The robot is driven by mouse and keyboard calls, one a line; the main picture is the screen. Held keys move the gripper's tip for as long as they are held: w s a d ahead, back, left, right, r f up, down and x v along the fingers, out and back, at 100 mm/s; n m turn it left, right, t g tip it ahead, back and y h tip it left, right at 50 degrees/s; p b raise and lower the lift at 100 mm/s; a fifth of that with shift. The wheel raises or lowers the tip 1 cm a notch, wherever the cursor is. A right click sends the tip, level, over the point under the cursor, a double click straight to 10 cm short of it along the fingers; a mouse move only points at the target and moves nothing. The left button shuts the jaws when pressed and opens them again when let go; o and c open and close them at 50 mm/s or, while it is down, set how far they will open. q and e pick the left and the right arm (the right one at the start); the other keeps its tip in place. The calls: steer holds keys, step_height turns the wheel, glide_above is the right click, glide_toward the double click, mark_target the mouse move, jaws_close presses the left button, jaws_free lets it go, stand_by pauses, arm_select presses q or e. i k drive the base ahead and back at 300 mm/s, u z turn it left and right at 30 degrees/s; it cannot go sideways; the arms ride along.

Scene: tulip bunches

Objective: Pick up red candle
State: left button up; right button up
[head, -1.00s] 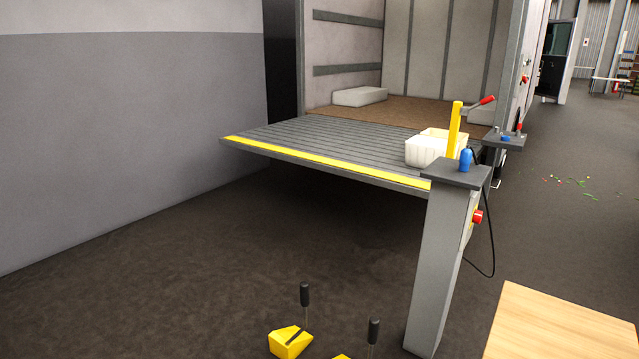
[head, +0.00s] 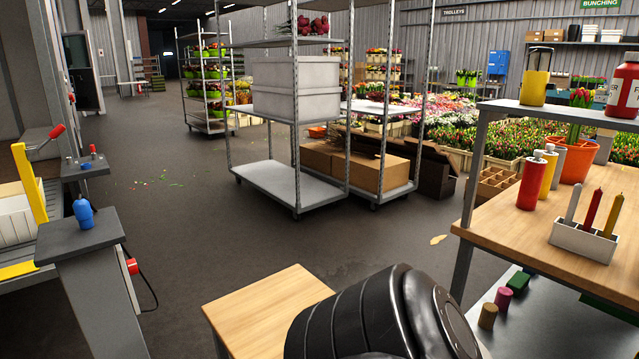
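The red candle (head: 592,211) stands upright in a white holder (head: 582,244) on the wooden bench top at the right of the head view. A grey candle (head: 572,205) stands to its left and a yellow candle (head: 612,216) to its right in the same holder. The red candle's lower end is hidden in the holder. A dark ribbed part at the bottom middle appears to be my own arm. Neither gripper shows in the head view.
Red and yellow bottles (head: 532,180) and an orange pot (head: 571,160) stand behind the holder on the bench (head: 500,222). A raised shelf (head: 575,116) is above. A low wooden table (head: 262,303) is in front. Metal trolleys (head: 295,185) stand beyond open floor.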

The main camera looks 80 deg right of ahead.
mark_target(597, 197)
steer(key=z, duration=3.75)
steer(key=i, duration=0.55)
